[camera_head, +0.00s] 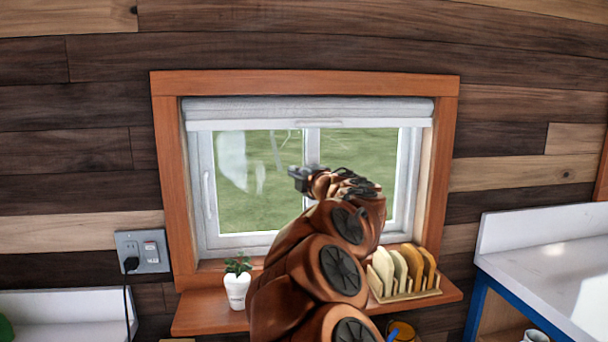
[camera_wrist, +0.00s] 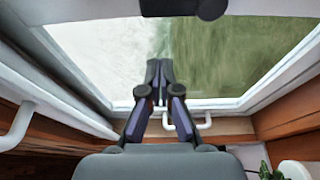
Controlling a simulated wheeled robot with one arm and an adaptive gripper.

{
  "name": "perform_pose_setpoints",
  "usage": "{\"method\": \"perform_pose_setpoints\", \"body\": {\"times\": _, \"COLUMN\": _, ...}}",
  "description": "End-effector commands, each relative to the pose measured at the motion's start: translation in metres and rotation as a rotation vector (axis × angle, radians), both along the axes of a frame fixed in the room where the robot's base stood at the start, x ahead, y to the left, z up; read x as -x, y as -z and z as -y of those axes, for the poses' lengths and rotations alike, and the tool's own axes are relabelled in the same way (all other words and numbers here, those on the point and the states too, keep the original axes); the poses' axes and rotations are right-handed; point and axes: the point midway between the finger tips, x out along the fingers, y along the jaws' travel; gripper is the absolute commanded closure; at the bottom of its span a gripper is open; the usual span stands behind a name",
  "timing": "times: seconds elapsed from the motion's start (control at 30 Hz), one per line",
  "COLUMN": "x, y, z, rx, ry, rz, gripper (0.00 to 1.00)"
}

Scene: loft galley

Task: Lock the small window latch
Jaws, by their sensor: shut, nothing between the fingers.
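A slim white upright handle (camera_head: 207,194), which looks like the window latch, is on the left side of the window frame in the head view. In the wrist view a white handle (camera_wrist: 203,122) lies partly behind my fingers, on the frame edge of the pane. Whether it is locked I cannot tell. My gripper (camera_head: 296,178) is in front of the middle of the window, pointing left, to the right of the latch and apart from it. In the wrist view my gripper (camera_wrist: 158,70) has its fingertips together, with nothing between them.
A second white bar (camera_wrist: 16,126) shows at the wrist view's left edge. Below the window, a wooden shelf (camera_head: 205,318) holds a potted plant (camera_head: 237,288) and a rack of plates (camera_head: 407,293). A rolled blind (camera_head: 310,111) hangs above. A wall outlet (camera_head: 142,250) is at left.

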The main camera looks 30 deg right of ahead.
Motion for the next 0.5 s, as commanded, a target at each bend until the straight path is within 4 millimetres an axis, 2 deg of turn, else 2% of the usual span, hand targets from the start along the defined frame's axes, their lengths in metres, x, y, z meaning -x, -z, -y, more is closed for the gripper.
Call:
{"method": "perform_pose_setpoints", "body": {"times": 0.1, "x": -0.016, "y": 0.001, "z": 0.002, "rx": -0.003, "ry": 0.001, "rz": -0.003, "gripper": 1.0}}
{"method": "perform_pose_setpoints", "body": {"times": 0.3, "x": -0.002, "y": 0.0, "z": 0.029, "rx": -0.003, "ry": 0.004, "rz": -0.002, "gripper": 1.0}}
{"method": "perform_pose_setpoints", "body": {"times": 0.5, "x": 0.003, "y": 0.0, "z": 0.038, "rx": -0.002, "ry": 0.004, "rz": -0.001, "gripper": 1.0}}
